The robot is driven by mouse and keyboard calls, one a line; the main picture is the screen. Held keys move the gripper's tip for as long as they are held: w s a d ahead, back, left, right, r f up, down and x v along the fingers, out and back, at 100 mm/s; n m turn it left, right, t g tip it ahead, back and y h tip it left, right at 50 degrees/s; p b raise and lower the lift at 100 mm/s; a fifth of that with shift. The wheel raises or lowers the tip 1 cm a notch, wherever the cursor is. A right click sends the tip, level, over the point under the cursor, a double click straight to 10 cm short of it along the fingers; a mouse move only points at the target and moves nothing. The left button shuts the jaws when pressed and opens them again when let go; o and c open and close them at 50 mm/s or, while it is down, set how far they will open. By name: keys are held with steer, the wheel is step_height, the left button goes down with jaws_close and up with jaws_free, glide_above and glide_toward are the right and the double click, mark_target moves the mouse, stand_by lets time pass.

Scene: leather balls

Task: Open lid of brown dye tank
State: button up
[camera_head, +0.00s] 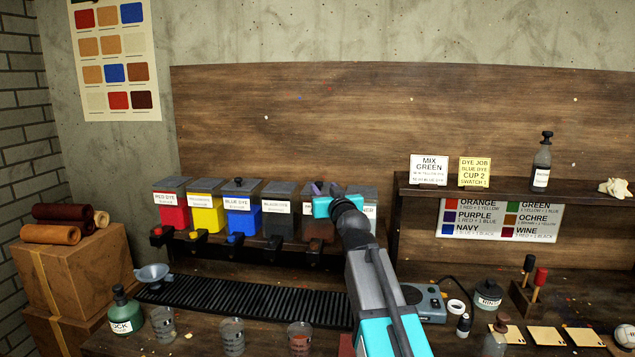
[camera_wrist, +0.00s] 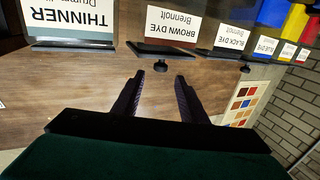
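The brown dye tank (camera_head: 320,229) stands in the row of tanks against the back board, its top partly hidden by my gripper in the head view. In the wrist view, which is upside down, its white BROWN DYE label (camera_wrist: 172,31) and the dark lid edge (camera_wrist: 165,49) show. The lid looks shut. A dark round knob (camera_wrist: 160,67) sits at the lid. My gripper (camera_head: 318,189) is at the tank's top. In the wrist view its fingers (camera_wrist: 160,78) are apart, with the knob between or just beyond their tips; contact cannot be told.
The thinner tank (camera_wrist: 75,20) and black dye tank (camera_head: 276,222) flank the brown one closely. The blue (camera_head: 240,217), yellow and red tanks stand further left. Below is a black ribbed tray (camera_head: 245,302) with several glass cups in front. A shelf (camera_head: 480,188) is at right.

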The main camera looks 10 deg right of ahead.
mark_target(320, 184)
steer(key=shift+w+a+p, duration=0.15)
steer(key=shift+w+p, duration=0.3)
steer(key=shift+w, duration=1.45)
steer(key=shift+w+a+p, duration=0.15)
steer(key=shift+w+p, duration=0.25)
steer(key=shift+w, duration=1.5)
jaws_close()
